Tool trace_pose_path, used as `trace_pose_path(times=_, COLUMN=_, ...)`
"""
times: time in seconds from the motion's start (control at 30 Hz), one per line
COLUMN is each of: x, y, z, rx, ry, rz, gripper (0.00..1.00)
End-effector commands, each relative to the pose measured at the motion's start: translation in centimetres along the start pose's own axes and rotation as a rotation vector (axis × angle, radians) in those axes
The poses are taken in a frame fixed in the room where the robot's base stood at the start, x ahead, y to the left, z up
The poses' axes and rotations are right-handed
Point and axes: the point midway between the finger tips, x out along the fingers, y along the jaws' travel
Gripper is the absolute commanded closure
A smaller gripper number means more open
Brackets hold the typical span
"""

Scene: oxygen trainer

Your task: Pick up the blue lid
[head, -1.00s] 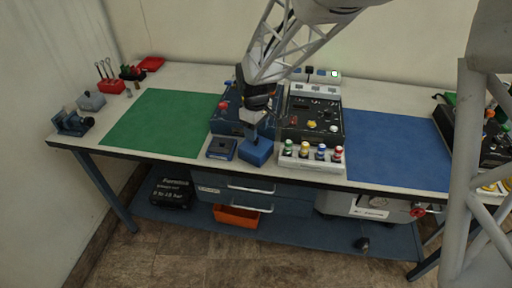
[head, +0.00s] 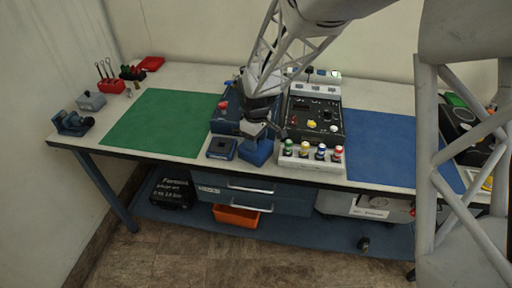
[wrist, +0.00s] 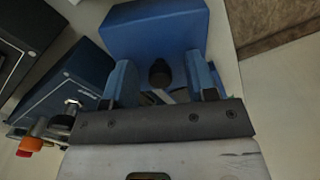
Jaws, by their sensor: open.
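The blue lid (head: 258,154) is a blocky blue piece at the front edge of the bench in the head view, partly hidden by my gripper. In the wrist view the blue lid (wrist: 155,32) fills the top middle, with a dark round knob (wrist: 160,73) on it. My gripper (head: 257,132) is right above the lid in the head view. In the wrist view my gripper (wrist: 163,78) is open, with a blue finger on each side of the knob. Whether the fingers touch the knob or lid cannot be told.
A small dark-blue box (head: 221,149) stands just left of the lid. A control unit (head: 315,120) with several coloured-cap bottles (head: 320,152) in front is close on the right. A green mat (head: 155,122) and a blue mat (head: 385,148) lie clear.

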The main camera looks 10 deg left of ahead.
Motion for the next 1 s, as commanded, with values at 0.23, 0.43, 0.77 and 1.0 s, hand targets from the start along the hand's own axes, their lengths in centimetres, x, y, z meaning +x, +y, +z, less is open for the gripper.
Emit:
trace_pose_path(times=0.23, x=0.0, y=0.0, z=0.0, rx=0.000, ry=0.000, rz=0.000, gripper=0.75)
trace_pose_path(times=0.43, x=0.0, y=0.0, z=0.0, rx=0.000, ry=0.000, rz=0.000, gripper=1.00)
trace_pose_path(times=0.77, x=-0.2, y=0.0, z=0.0, rx=0.000, ry=0.000, rz=0.000, gripper=1.00)
trace_pose_path(times=1.0, x=-1.8, y=0.0, z=-0.1, rx=0.000, ry=0.002, rz=0.002, gripper=1.00)
